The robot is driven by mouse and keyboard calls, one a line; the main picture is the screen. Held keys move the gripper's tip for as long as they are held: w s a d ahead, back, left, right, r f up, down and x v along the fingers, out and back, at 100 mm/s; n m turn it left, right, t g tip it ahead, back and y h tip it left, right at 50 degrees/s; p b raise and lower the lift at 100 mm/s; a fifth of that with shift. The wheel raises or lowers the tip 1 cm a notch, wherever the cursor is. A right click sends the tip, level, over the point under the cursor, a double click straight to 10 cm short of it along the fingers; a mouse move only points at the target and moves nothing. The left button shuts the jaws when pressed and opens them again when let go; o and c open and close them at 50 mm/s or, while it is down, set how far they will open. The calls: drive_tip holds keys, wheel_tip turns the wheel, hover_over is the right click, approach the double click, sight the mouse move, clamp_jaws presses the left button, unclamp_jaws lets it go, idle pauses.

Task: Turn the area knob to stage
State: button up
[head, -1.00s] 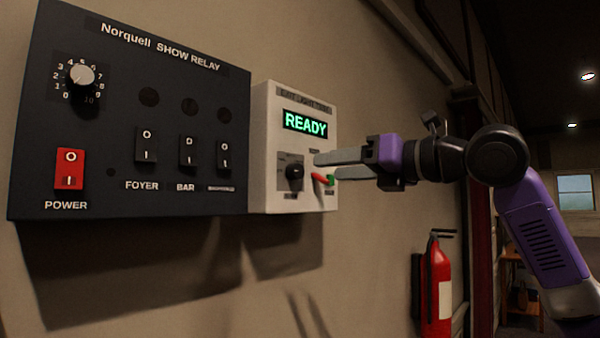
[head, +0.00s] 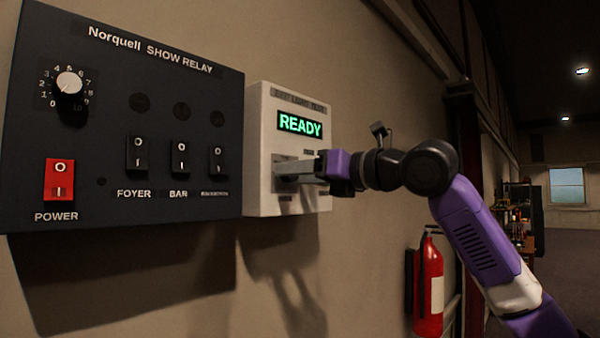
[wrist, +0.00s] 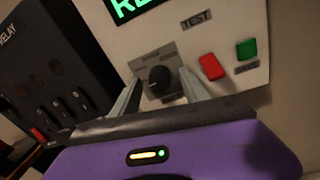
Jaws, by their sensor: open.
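The area knob (wrist: 159,78) is a small black dial on a grey plate on the white box (head: 259,150). In the wrist view it sits between the two fingers of my gripper (wrist: 156,92). The fingers are open, one on each side of the knob, and I cannot tell whether either touches it. In the head view my gripper (head: 290,172) reaches the box from the right and hides the knob. The labels around the knob are too blurred to read. The box's green display (head: 300,123) reads READY.
On the box, a red button (wrist: 211,67) and a green button (wrist: 246,49) lie right of the knob. The dark Norquell panel (head: 120,95) with a dial and several switches adjoins the box on the left. A fire extinguisher (head: 429,285) hangs at the lower right.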

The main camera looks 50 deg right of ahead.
clamp_jaws()
drive_tip(key=shift+m, duration=0.3)
drive_tip(key=shift+a+f+m+h+b, duration=0.15)
drive_tip(key=shift+m+h, duration=0.4)
drive_tip(key=shift+m, duration=6.3)
drive_tip(key=shift+d+r+m+h+b, duration=0.1)
drive_tip(key=shift+m+h+b, duration=0.3)
drive_tip(key=shift+m, duration=6.45)
drive_tip(key=shift+f, duration=0.1)
